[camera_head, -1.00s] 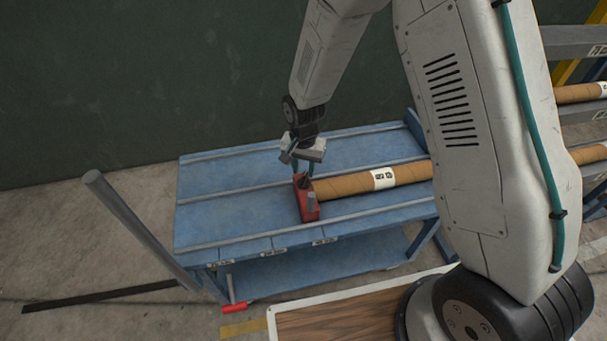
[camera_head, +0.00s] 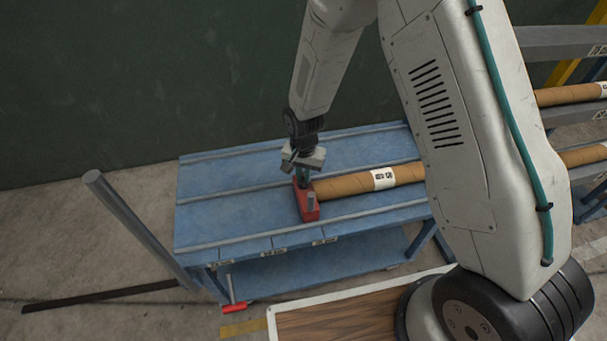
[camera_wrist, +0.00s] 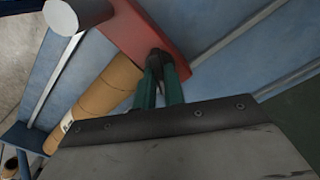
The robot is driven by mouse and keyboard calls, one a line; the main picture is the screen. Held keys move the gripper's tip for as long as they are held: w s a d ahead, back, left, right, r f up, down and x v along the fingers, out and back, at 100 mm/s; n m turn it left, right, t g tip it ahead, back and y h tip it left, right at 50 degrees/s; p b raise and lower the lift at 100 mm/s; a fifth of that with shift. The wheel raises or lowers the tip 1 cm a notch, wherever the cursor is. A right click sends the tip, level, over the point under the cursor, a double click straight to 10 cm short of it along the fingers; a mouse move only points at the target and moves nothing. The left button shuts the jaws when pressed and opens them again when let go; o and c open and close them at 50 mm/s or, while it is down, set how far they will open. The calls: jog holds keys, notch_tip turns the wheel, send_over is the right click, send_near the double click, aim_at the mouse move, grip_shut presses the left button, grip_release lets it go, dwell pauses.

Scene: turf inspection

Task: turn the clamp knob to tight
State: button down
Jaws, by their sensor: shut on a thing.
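The red clamp (camera_head: 307,203) sits on the blue cart top (camera_head: 235,190), at the left end of a brown cardboard tube (camera_head: 365,182). A grey cylinder (camera_head: 311,199) stands up from the clamp's near part. The black clamp knob (camera_wrist: 156,57) is on the red body (camera_wrist: 150,30) in the wrist view. My gripper (camera_head: 303,178) is over the far part of the clamp. In the wrist view its green fingers (camera_wrist: 160,76) are shut on the knob, which they partly hide. The knob's pointing direction is hard to read.
Low rails run along the cart top, with small labels on its near edge. A grey post (camera_head: 135,223) leans at the cart's left. A red handle (camera_head: 234,307) is below the near edge. A rack with more tubes (camera_head: 570,94) stands at right.

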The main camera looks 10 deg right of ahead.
jog(key=shift+n, duration=0.3)
jog(key=n, duration=0.5)
jog(key=shift+n, duration=0.3)
jog(key=n, duration=1.1)
jog(key=shift+n, duration=0.4)
jog(key=n, duration=0.5)
jog(key=shift+n, duration=0.3)
jog(key=c, duration=1.5)
grip_release()
